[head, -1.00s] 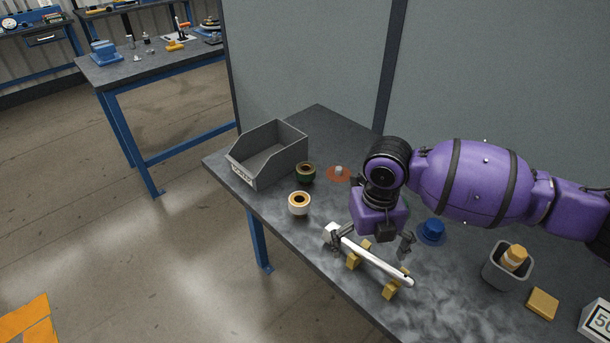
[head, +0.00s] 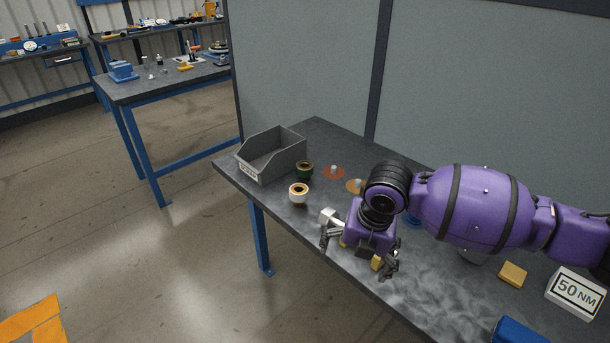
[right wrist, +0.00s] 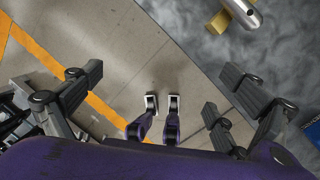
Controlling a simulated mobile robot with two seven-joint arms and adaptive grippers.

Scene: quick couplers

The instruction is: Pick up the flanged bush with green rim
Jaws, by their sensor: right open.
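The flanged bush with green rim (head: 304,172) stands on the dark table in the head view, close to the right end of the grey bin. Its top shows a tan ring around a dark hole. My right gripper (head: 357,254) is open and empty, nearer the camera and to the right of the bush, over the cradle area near the table's front edge. In the right wrist view, the fingers of my right gripper (right wrist: 165,95) are spread over floor and table edge. The bush is not in that view. My left gripper is not in view.
A white-rimmed bush (head: 299,195) stands just in front of the green one. The grey bin (head: 262,172) lies left. An orange disc (head: 330,174) and a yellow disc (head: 354,187) carry pegs. A silver tool head (head: 330,217) is beside my right gripper.

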